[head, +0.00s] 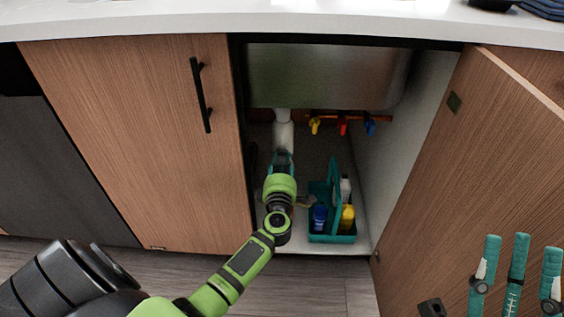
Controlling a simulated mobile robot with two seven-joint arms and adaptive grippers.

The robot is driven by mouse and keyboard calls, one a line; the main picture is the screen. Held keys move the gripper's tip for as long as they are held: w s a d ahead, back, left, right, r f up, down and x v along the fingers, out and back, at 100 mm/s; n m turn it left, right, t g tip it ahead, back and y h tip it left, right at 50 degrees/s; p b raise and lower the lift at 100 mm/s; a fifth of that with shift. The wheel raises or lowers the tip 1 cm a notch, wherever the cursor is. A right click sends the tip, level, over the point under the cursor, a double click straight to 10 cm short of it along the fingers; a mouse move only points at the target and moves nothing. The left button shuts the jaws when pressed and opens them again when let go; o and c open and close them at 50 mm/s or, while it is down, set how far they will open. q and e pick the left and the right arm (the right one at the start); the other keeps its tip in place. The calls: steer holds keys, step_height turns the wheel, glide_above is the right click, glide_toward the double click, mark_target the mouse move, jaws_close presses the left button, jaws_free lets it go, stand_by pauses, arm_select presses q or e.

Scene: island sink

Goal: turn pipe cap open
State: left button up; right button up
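A white drain pipe (283,135) hangs below the steel sink inside the open cabinet. I cannot make out the pipe cap apart from the pipe; its lower end is partly hidden by my gripper. My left arm, green and black, reaches up into the cabinet, and my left gripper (281,160) is at the lower end of the pipe. Its teal fingers show on either side of a pale part there. I cannot tell whether they touch or grip it.
A teal caddy (332,239) with several bottles stands on the cabinet floor, right of my arm. Coloured valves (342,125) sit on a pipe behind.

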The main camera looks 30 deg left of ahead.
arm_select(q)
jaws_close()
